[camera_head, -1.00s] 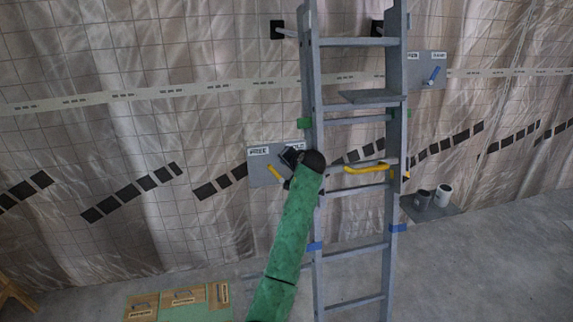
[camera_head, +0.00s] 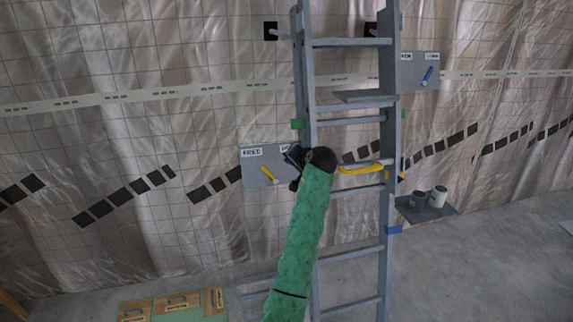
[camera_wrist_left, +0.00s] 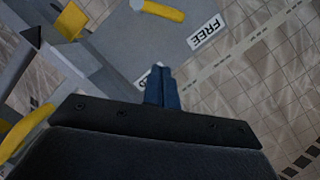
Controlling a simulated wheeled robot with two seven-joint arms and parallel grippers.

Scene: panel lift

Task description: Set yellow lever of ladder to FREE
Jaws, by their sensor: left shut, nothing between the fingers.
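The yellow lever (camera_head: 269,174) sits on a grey plate (camera_head: 252,183) left of the ladder (camera_head: 388,130). It tilts up and left, its free end toward the FREE label (camera_head: 252,152). The other label is partly hidden by my left gripper (camera_head: 294,156), which is right of the lever and apart from it. In the left wrist view, the lever (camera_wrist_left: 163,11) shows at the top, its end near the FREE label (camera_wrist_left: 205,32). My left gripper's blue fingers (camera_wrist_left: 162,86) are closed together and empty. My right gripper is not in view.
A yellow bar (camera_head: 361,169) crosses the ladder close to my left wrist. A second plate (camera_head: 407,72) with a blue lever (camera_head: 427,75) is at upper right. Cans (camera_head: 438,196) stand on a shelf at right. Labelled boards (camera_head: 177,302) lie at lower left.

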